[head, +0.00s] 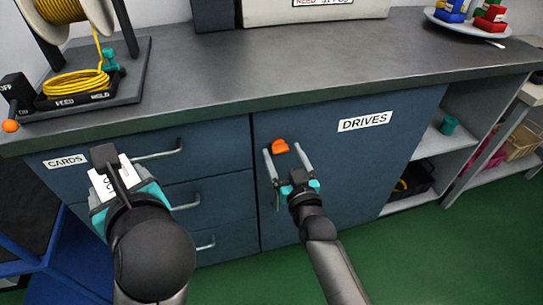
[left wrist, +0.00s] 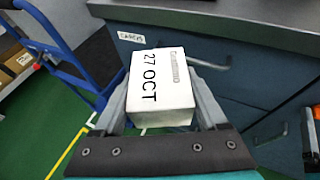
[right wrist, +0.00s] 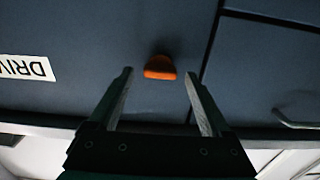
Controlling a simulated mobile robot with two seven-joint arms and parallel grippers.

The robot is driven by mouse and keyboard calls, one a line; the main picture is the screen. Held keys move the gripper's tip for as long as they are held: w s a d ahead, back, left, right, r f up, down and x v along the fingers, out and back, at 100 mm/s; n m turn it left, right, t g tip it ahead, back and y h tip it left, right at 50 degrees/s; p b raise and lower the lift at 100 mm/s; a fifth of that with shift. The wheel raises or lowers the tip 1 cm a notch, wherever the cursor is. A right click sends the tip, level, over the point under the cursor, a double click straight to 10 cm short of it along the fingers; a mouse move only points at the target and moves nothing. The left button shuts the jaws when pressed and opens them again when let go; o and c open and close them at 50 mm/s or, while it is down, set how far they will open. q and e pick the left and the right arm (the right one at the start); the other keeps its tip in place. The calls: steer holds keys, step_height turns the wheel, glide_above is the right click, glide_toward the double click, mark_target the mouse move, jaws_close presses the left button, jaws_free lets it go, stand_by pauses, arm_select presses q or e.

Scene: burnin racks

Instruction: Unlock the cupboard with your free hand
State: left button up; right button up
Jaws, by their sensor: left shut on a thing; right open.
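The cupboard door (head: 360,165) is blue-grey, labelled DRIVES, and looks shut. An orange knob (head: 280,146) sits near its upper left; the knob also shows in the right wrist view (right wrist: 160,67). My right gripper (head: 287,150) is open and empty, its fingers pointing at the door with the knob just beyond and between the tips. I see no contact with the knob. My left gripper (head: 118,178) is shut on a white box (left wrist: 160,88) marked 27 OCT, held in front of the drawers.
Drawers with bar handles, labelled CARDS (head: 65,161), stand left of the cupboard. The grey worktop (head: 250,60) above carries a yellow cable reel (head: 62,10) at left and a plate of coloured blocks at right. Open shelves (head: 440,140) are to the right. A blue trolley (left wrist: 75,60) stands at left.

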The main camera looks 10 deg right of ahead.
steer(key=shift+w, duration=0.1)
steer(key=shift+c, duration=0.3)
jaws_close()
stand_by(0.4)
